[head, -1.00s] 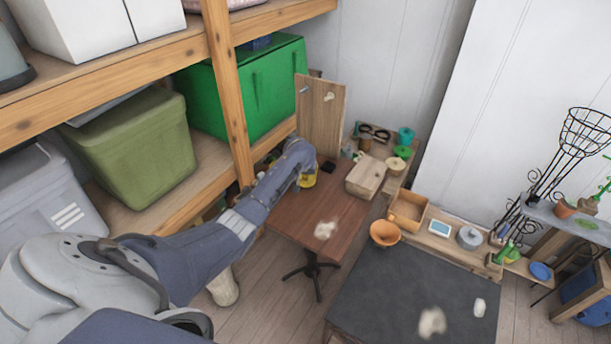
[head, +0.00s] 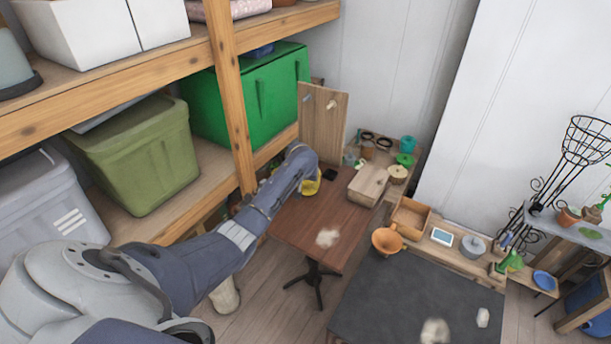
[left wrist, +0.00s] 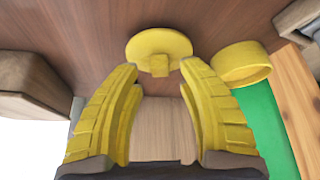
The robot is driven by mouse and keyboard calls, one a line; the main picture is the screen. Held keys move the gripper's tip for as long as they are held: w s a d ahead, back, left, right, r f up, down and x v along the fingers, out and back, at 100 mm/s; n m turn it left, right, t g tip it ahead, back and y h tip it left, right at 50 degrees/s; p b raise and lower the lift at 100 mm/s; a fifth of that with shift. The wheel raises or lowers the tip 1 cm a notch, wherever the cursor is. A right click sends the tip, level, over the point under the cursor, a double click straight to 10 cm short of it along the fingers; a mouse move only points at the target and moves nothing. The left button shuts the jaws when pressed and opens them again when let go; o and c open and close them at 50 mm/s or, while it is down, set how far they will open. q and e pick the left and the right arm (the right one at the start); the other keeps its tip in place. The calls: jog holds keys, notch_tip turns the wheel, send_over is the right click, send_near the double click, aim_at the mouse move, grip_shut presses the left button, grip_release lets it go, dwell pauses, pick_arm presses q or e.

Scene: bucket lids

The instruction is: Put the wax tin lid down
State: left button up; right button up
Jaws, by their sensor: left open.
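The wax tin lid, a yellow disc with a knob (left wrist: 150,44), lies on the brown wooden table in the left wrist view. My left gripper (left wrist: 158,68) has yellow fingers spread apart, with the lid's knob just beyond and between the fingertips. The fingers do not visibly pinch the knob. An open round yellow tin (left wrist: 243,64) is to the right of the lid, close to its edge. In the head view my left arm reaches over the table (head: 330,215) and hides most of this spot. My right gripper is not in view.
A wooden box (head: 368,185) and an upright board (head: 322,128) stand at the table's back. A small black item (head: 330,174) lies near the arm. Shelves with a green bin (head: 262,92) flank the arm's left. The table's front holds one pale blurred thing (head: 328,238).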

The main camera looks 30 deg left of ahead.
pick_arm(q)
jog(key=v, duration=1)
jog(key=shift+r, duration=0.3)
